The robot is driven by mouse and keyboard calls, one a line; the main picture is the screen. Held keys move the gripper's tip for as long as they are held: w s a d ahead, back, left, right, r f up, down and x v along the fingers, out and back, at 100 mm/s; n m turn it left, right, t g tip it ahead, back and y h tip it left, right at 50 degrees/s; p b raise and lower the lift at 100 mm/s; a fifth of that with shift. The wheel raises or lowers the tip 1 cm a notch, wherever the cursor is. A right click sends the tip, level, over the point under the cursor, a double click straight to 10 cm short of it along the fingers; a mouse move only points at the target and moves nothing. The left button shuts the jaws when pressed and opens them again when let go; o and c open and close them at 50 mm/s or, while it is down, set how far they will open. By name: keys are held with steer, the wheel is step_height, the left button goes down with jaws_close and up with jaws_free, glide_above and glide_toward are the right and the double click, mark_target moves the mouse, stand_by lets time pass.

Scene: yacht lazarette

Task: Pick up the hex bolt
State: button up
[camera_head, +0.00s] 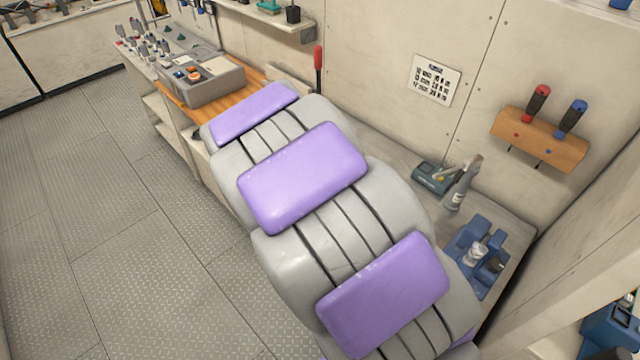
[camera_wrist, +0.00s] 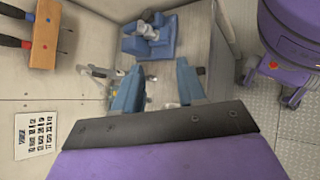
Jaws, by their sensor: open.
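My gripper (camera_wrist: 160,66) shows in the wrist view with its two blue fingers spread apart and nothing between them. It points toward the counter along the wall. A blue holder (camera_wrist: 168,36) lies beyond the fingertips, apart from them. A small silver piece (camera_wrist: 147,32) sits in it and may be the hex bolt; its shape is too small to be sure. In the head view the same blue holder (camera_head: 466,240) is at the right end of the counter, with the silver piece (camera_head: 475,253) in it. My gripper is hidden in the head view behind my purple and grey arm.
A grey cylindrical tool (camera_head: 463,185) and a dark teal box (camera_head: 432,178) stand on the counter near the wall. A wooden rack (camera_head: 540,138) holds two screwdrivers above. A grey tray (camera_head: 205,82) is farther left. Open floor (camera_head: 100,220) lies left of my arm.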

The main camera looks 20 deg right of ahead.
steer(key=w+d+f+n+t+h, duration=0.1)
steer(key=w+f+n+t+h, duration=0.2)
steer(key=w, duration=0.5)
steer(key=w+d+f+n+t+h, duration=0.1)
steer(key=w+f+n+h, duration=0.3)
steer(key=w, duration=0.3)
steer(key=w+a+f+n+t+y+p, duration=0.1)
steer(key=w+a+f+n+t, duration=1)
steer(key=a+f, duration=0.35)
steer(key=shift+n+g, duration=0.5)
steer(key=shift+n, duration=0.1)
steer(key=x, duration=0.4)
steer(key=b+x, duration=0.1)
steer(key=x, duration=0.7)
steer(key=shift+w+d+f, duration=0.25)
steer(key=shift+w+f, duration=0.15)
steer(key=b+x, duration=0.1)
steer(key=x, duration=0.3)
steer(key=shift+d, duration=0.55)
steer(key=shift+a, duration=0.35)
steer(key=c, duration=0.7)
steer(key=shift+d, duration=0.1)
jaws_close()
